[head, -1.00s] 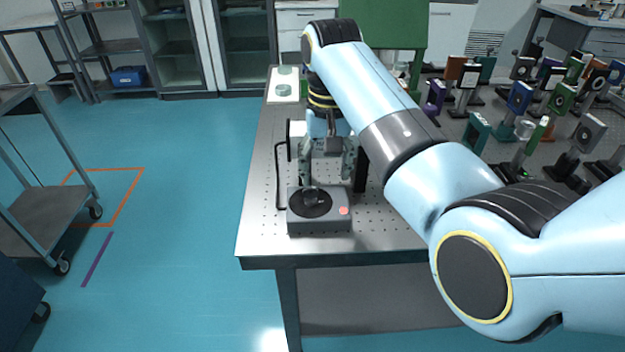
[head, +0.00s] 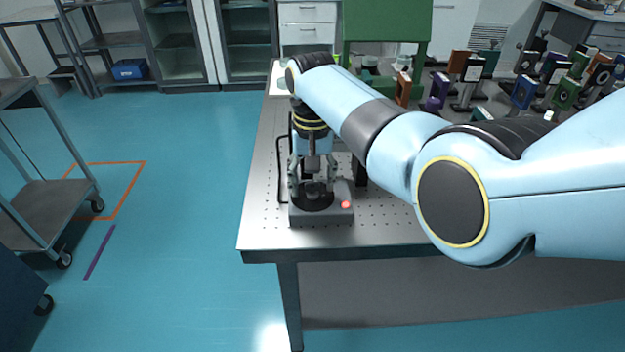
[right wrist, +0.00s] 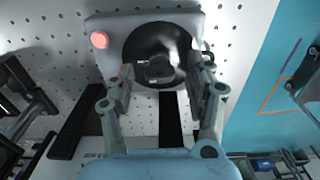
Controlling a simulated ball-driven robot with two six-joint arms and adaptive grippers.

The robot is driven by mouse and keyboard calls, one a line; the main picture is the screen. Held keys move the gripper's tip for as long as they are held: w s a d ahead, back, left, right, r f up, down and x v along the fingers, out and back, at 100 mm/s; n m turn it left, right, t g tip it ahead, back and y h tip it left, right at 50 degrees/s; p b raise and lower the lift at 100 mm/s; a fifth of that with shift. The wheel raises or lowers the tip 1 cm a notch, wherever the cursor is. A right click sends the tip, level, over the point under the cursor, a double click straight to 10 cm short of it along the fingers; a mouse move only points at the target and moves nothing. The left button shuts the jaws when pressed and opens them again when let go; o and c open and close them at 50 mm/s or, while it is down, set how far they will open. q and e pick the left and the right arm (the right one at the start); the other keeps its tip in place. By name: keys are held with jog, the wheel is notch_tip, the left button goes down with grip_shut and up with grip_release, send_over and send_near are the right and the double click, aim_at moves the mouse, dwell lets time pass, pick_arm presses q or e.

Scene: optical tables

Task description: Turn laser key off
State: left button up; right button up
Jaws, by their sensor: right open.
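A grey box (head: 340,214) with a round black dial and a red button (head: 346,204) stands near the front left of the perforated table. In the right wrist view the box (right wrist: 190,22) shows its red button (right wrist: 99,40), the glossy black dial (right wrist: 140,38) and a dark key-like knob (right wrist: 158,67) at the dial's middle. My right gripper (head: 313,188) is right over the dial, pointing down. In the right wrist view its open fingers (right wrist: 160,80) stand on both sides of the knob, with gaps visible. I cannot tell whether either finger touches it. My left gripper is not in view.
The perforated table (head: 390,231) has free room in front and right of the box. A black bent handle or cable (head: 281,170) stands behind it at the left. Several optical mounts stand farther back right. A wheeled cart (head: 50,210) stands on the floor at left.

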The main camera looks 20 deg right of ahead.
jog(key=shift+c, duration=0.3)
grip_shut()
jog(key=n+p, duration=0.2)
jog(key=n, duration=0.1)
jog(key=shift+r, duration=0.1)
jog(key=n+p, duration=0.2)
jog(key=n, duration=0.3)
jog(key=n+p, duration=0.1)
jog(key=n, duration=0.4)
jog(key=shift+p, duration=0.3)
jog(key=shift+n+p, duration=0.3)
jog(key=shift+n, duration=2.1)
